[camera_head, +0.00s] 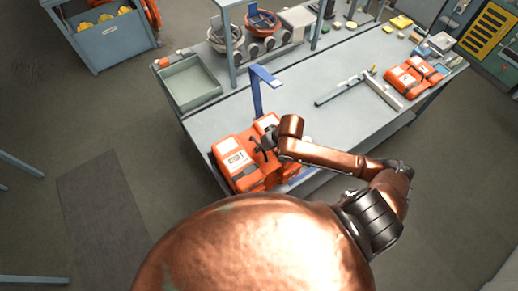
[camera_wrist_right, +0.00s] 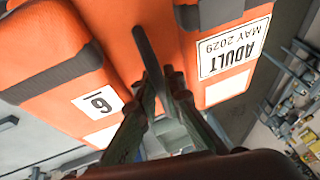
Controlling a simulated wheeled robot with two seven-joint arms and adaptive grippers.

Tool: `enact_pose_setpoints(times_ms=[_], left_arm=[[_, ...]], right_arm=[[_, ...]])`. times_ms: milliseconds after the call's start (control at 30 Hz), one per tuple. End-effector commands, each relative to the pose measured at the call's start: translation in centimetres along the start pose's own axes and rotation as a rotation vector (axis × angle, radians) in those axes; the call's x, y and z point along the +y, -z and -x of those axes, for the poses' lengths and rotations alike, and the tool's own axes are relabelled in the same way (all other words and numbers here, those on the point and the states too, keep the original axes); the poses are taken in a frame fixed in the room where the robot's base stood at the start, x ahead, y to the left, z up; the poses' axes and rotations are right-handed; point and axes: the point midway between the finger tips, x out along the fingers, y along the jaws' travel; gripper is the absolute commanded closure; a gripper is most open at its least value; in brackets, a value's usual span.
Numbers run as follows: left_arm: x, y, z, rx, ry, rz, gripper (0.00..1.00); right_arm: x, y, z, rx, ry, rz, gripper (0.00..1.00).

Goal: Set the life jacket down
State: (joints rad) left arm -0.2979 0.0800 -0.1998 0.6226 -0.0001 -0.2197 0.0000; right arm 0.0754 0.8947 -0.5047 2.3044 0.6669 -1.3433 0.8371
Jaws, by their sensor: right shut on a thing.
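An orange life jacket (camera_head: 236,167) with white labels and dark straps is at the near left edge of the grey table (camera_head: 305,100). I cannot tell whether it rests on the top or hangs just above it. My right gripper (camera_head: 264,149) is shut on the jacket near its middle, from above. In the right wrist view the fingers (camera_wrist_right: 158,78) close between the two orange halves of the jacket (camera_wrist_right: 110,25). A label reading "ADULT MAY 2029" (camera_wrist_right: 232,48) shows upside down. My left gripper is not in view.
A blue post (camera_head: 257,90) stands just behind the jacket. Another orange jacket (camera_head: 412,77) lies at the right end, beside a long bar (camera_head: 383,91).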

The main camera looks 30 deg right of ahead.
Motion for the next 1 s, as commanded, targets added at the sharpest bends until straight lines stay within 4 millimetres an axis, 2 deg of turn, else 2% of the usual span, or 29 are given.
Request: enact_pose_setpoints(times_ms=[100, 200, 967, 1000], left_arm=[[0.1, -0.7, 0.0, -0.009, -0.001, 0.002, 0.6], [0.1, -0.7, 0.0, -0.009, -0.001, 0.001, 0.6], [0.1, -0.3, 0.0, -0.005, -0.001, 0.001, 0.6], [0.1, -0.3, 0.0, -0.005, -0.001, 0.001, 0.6]], right_arm=[[0.8, -1.0, -1.6, -0.002, -0.005, -0.01, 1.0], [1.0, -1.2, -2.2, 0.002, -0.006, -0.009, 1.0], [1.4, -1.7, -3.2, 0.003, -0.007, -0.011, 1.0], [1.4, -1.9, -3.2, 0.0, -0.007, -0.012, 0.91]])
